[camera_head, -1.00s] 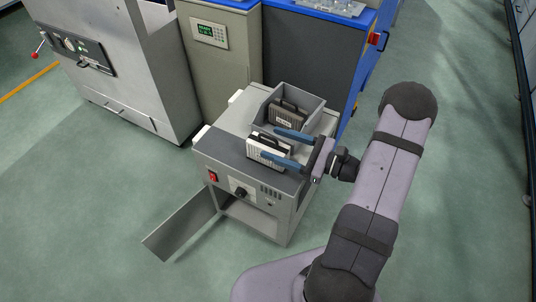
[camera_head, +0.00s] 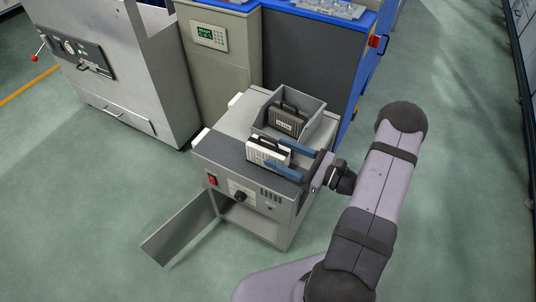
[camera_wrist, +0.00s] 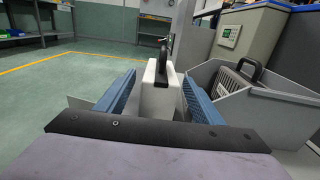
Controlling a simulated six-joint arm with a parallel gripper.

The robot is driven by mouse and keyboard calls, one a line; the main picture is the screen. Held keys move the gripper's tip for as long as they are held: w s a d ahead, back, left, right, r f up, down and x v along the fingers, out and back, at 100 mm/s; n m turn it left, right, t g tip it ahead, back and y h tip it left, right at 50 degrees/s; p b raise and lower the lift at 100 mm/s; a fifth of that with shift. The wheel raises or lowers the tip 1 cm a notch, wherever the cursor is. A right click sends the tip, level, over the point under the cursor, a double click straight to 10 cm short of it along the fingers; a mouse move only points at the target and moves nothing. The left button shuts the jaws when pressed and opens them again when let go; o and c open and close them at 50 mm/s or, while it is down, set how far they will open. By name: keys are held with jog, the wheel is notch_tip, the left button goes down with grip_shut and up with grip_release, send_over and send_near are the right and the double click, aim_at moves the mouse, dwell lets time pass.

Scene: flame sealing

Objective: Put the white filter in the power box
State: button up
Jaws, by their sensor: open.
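The white filter (camera_head: 266,151) stands upright on top of the grey power box (camera_head: 228,151), with a dark handle on top. In the wrist view the white filter (camera_wrist: 160,88) stands between the two blue fingers of my gripper (camera_wrist: 160,98), with gaps at both sides. My gripper (camera_head: 286,160) is open, its fingers pointing left and level with the filter. A dark filter (camera_head: 288,118) sits in a grey bin (camera_head: 318,119) behind the white one. The power box's front door (camera_head: 179,228) hangs open at the lower left, showing the compartment (camera_head: 252,220).
The grey bin (camera_wrist: 275,112) stands close to the right finger in the wrist view. A large grey machine (camera_head: 125,65) and a cabinet with a keypad (camera_head: 213,37) stand behind the box. The green floor left of the box is clear.

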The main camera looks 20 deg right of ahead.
aim_at(268, 148)
jog(key=x, duration=0.4)
jog(key=shift+w+a, duration=0.3)
jog(key=c, duration=1.3)
jog(key=shift+r, duration=0.1)
